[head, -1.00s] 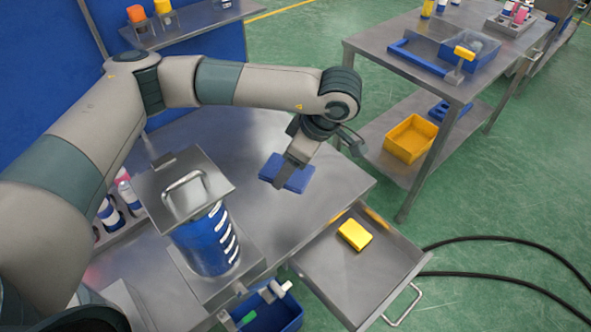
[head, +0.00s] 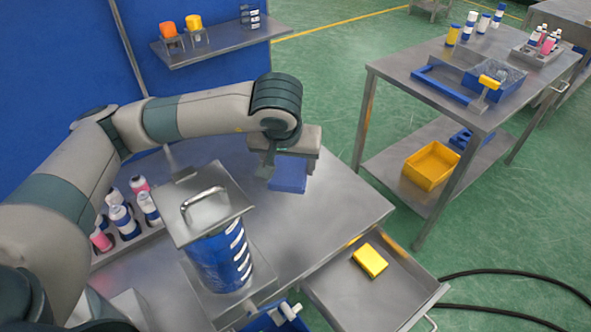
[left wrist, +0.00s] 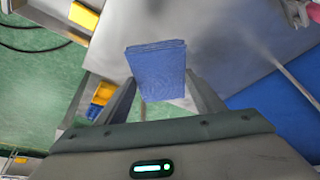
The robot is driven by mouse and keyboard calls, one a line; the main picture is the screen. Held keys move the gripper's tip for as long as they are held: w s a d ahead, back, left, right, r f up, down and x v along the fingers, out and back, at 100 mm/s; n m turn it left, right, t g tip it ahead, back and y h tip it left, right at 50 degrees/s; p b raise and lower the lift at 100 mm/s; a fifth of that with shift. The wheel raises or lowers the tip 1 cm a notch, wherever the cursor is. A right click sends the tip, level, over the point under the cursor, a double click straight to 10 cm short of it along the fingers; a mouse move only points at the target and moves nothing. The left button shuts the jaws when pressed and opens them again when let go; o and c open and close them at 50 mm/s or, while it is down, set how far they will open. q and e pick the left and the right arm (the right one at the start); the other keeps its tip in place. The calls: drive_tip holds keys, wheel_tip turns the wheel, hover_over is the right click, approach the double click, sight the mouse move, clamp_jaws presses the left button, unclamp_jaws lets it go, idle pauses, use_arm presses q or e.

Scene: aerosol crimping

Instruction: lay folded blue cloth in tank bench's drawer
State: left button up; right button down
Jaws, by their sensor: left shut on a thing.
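The folded blue cloth (head: 289,174) is in my left gripper (head: 284,168), above the steel bench top (head: 335,205). In the left wrist view the cloth (left wrist: 157,70) sits between the two fingertips (left wrist: 163,92), which are shut on it. The tank bench's drawer (head: 345,292) is pulled open at the bench's front right, to the lower right of the gripper. A yellow block (head: 370,261) lies in the drawer, with bare floor around it. My right gripper is not in view.
A blue tank (head: 220,260) with a handled steel lid (head: 205,205) stands left of the drawer. Several bottles (head: 122,220) stand in a rack at left. A second table (head: 400,75) with a yellow bin (head: 431,165) below is at right. Black cables (head: 510,273) lie on the green floor.

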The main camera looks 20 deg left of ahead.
use_arm(q)
drive_tip(key=shift+a+r+m+h, duration=0.4)
drive_tip(key=shift+a+r+m, duration=0.05)
drive_tip(key=shift+m, duration=0.65)
drive_tip(key=shift+r, duration=0.1)
